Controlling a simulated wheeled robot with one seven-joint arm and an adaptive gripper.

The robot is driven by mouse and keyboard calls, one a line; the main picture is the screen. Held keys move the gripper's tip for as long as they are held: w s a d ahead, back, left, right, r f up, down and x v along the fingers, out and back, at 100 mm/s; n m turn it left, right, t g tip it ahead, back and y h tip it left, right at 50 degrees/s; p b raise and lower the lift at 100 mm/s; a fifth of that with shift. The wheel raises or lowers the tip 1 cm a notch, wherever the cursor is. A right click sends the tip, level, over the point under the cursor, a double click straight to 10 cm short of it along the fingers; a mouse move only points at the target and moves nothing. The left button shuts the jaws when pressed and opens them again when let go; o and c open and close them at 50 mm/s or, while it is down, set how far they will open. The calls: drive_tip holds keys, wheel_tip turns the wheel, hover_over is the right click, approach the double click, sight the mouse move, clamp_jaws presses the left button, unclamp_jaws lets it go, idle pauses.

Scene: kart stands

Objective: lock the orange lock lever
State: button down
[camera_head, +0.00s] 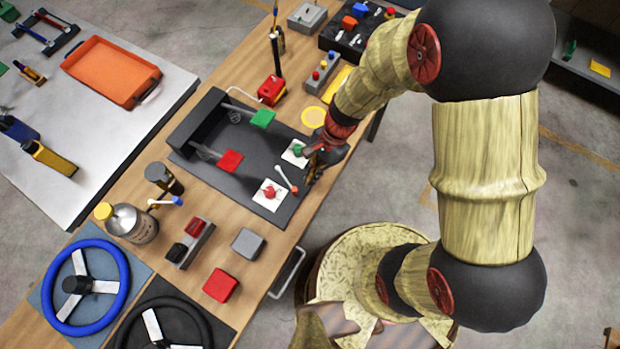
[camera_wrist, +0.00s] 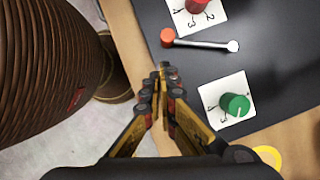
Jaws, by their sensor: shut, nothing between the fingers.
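The orange lock lever (camera_head: 285,177) is a thin pale bar on the dark panel, with an orange knob at one end. In the wrist view its orange knob (camera_wrist: 168,36) is at the left end, by the panel's edge. The bar runs right to a pale round end. My gripper (camera_wrist: 163,72) is shut and empty. Its fingertips appear just below the orange knob in the wrist view, with a visible gap in the picture; the height difference is unclear. In the head view my gripper (camera_head: 309,181) is beside the panel's right edge.
A green knob (camera_wrist: 235,104) and a red knob (camera_wrist: 195,5) on white numbered plates flank the lever. Green (camera_head: 262,118) and red (camera_head: 231,160) pedals stand on the dark panel (camera_head: 236,190). A yellow disc (camera_head: 314,116) lies near my arm. Floor is open at right.

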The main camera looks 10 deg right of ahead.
drive_tip(key=shift+w+d, duration=0.55)
drive_tip(key=shift+d, duration=0.35)
drive_tip(key=p+v, duration=0.2)
drive_tip(key=v, duration=0.8)
drive_tip(key=shift+s, duration=0.2)
